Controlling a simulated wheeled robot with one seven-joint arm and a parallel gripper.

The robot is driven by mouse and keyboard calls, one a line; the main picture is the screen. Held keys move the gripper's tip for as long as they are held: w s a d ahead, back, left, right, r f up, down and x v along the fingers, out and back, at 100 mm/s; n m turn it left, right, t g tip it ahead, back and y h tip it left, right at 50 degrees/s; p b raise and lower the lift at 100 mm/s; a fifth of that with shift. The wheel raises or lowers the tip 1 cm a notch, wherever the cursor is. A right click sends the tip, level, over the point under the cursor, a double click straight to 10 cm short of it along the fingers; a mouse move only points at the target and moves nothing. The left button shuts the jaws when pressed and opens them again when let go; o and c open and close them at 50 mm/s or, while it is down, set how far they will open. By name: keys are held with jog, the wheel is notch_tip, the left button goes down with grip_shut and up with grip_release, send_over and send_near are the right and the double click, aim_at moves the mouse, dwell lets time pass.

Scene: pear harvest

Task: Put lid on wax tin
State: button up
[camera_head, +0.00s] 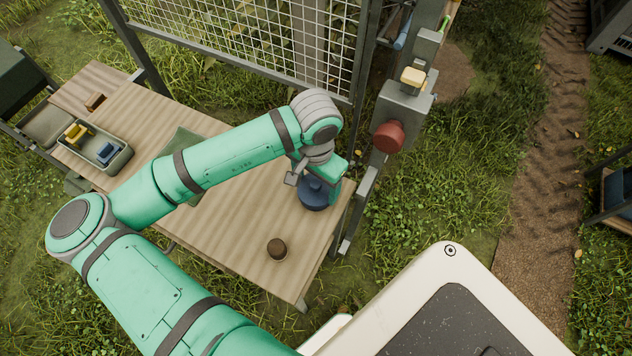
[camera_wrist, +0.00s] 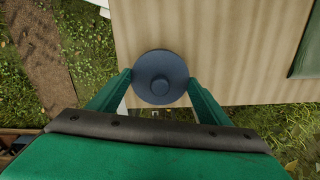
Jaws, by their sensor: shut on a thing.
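In the head view the blue lid (camera_head: 314,194) is near the right end of the wooden table, partly covered by my gripper (camera_head: 315,183). I cannot tell whether a tin is under the lid or how high it is above the table. A small round pot with dark brown contents (camera_head: 277,249) stands upright near the table's front edge, apart from my gripper; I cannot tell whether it is the wax tin.
The wooden table (camera_head: 225,225) is mostly clear in front. A grey tray (camera_head: 118,160) with yellow and blue items is at the left, near a small brown block (camera_head: 95,102). A green cloth (camera_head: 182,142) lies behind my arm. A post with a red knob (camera_head: 388,137) stands beyond the right edge.

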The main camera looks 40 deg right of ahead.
aim_at(316, 183)
jog(key=shift+f, duration=0.6)
jog(key=o, duration=0.7)
jog(key=shift+o, duration=0.2)
jog(key=shift+r, duration=5.55)
